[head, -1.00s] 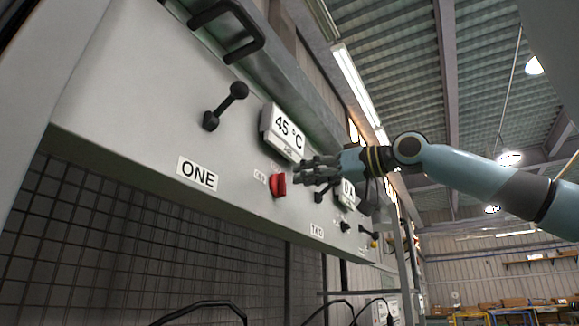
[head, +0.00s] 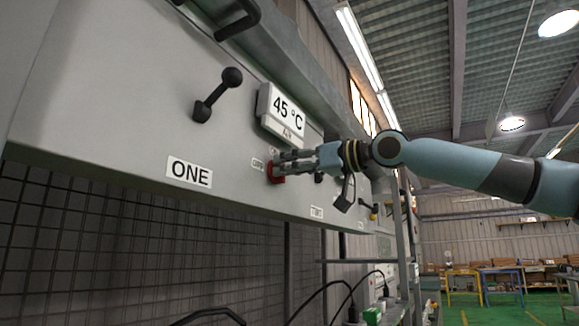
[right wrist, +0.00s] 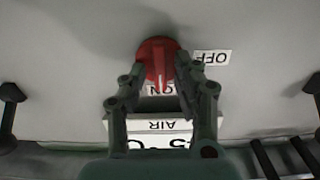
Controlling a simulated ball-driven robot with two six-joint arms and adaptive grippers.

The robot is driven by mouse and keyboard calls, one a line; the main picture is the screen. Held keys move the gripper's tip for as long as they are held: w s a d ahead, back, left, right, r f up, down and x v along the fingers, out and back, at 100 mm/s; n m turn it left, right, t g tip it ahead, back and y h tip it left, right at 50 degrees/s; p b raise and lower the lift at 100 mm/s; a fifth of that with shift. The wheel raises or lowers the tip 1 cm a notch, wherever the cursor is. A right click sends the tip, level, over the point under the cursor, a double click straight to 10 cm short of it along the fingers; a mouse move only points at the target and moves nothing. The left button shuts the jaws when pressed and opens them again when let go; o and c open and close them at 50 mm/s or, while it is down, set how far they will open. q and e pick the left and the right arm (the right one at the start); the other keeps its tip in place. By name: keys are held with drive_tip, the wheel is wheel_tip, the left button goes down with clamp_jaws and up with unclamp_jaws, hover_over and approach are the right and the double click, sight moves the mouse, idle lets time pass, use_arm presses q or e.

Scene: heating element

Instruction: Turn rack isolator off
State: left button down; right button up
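The red rotary isolator knob (head: 274,172) is on the grey panel below the 45 °C display. In the right wrist view, the red knob (right wrist: 158,52) has a raised ridge with a white line pointing toward the upside-down ON label (right wrist: 160,89). The OFF label (right wrist: 211,57) is to its right. My right gripper (head: 284,163) is at the knob and partly covers it. In the right wrist view, its fingers (right wrist: 161,70) are spread to both sides of the ridge, with gaps visible; contact with the knob's rim is unclear. My left gripper is out of view.
A black lever (head: 216,95) juts out left of the display (head: 285,112), above the ONE label (head: 190,173). A black handle (head: 238,20) sticks out at the top. Dark mesh (head: 130,245) lies below the panel. Open workshop floor (head: 500,308) shows at right.

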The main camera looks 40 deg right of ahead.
clamp_jaws()
drive_tip(key=shift+n, duration=0.3)
drive_tip(key=n, duration=1.7)
drive_tip(key=shift+s+a+f+b, duration=0.1)
drive_tip(key=shift+a+f+b, duration=0.15)
drive_tip(key=shift+f+b, duration=0.05)
drive_tip(key=shift+n, duration=0.3)
drive_tip(key=shift+o, duration=1.1)
unclamp_jaws()
